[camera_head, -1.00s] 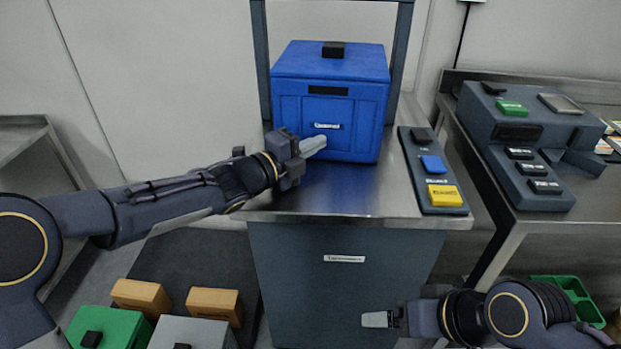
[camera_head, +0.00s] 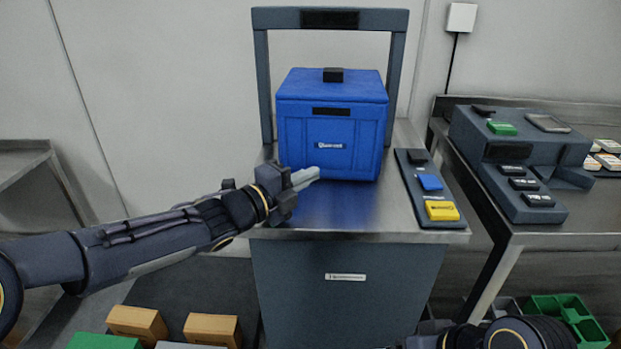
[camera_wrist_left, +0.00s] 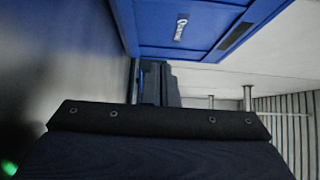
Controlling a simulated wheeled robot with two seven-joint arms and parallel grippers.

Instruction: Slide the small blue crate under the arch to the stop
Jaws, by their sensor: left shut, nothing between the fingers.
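The small blue crate (camera_head: 352,106) stands upright on a steel table top (camera_head: 400,205), with a black knob on its lid and a label on its front. The dark arch (camera_head: 403,60) rises behind and around it; I cannot tell how far the crate is under it. The stop is not discernible. My left gripper (camera_head: 306,177) is shut and empty, low at the crate's front face; contact is unclear. In the left wrist view, the gripper's fingers (camera_wrist_left: 150,84) point toward the crate (camera_wrist_left: 200,28).
A panel with black, blue and yellow blocks (camera_head: 442,210) lies right of the crate. A dark console (camera_head: 515,145) stands on the right bench. Orange boxes (camera_head: 212,329) and a green bin (camera_head: 565,312) sit low in front.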

